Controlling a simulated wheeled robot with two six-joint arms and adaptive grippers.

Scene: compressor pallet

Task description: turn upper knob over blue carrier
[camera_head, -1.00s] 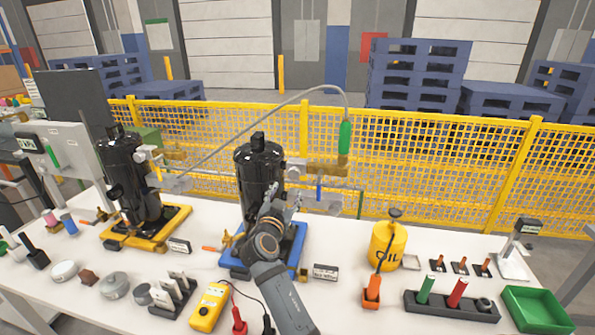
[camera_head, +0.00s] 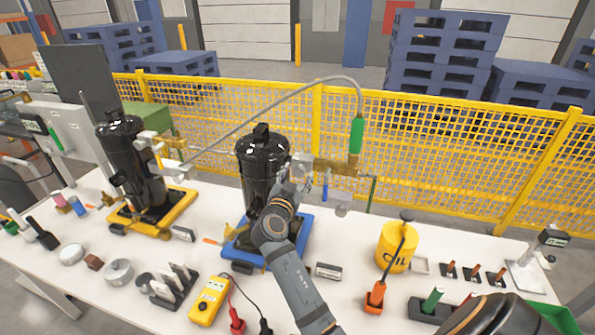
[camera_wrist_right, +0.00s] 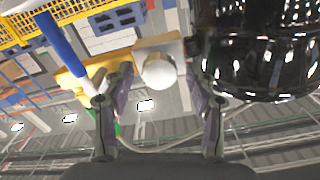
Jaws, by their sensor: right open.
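The blue carrier (camera_head: 246,257) sits on the table with a black compressor (camera_head: 262,165) upright on it. A pale metal block (camera_head: 303,160) with brass fittings is at the compressor's upper right; my gripper partly hides it. In the right wrist view a white round knob (camera_wrist_right: 160,71) on a pale block shows between my right fingers. My right gripper (camera_head: 296,180) is open beside the compressor's upper part; its fingers (camera_wrist_right: 158,82) lie either side of the knob, with gaps visible. Contact cannot be seen. My left gripper is in neither view.
A grey hose (camera_head: 285,98) arches over to a green grip (camera_head: 357,136). A blue-handled part (camera_head: 325,191) hangs just right of my gripper. A second compressor (camera_head: 128,160) stands on a yellow carrier. An oil can (camera_head: 394,252) stands right; yellow fencing (camera_head: 430,165) runs behind.

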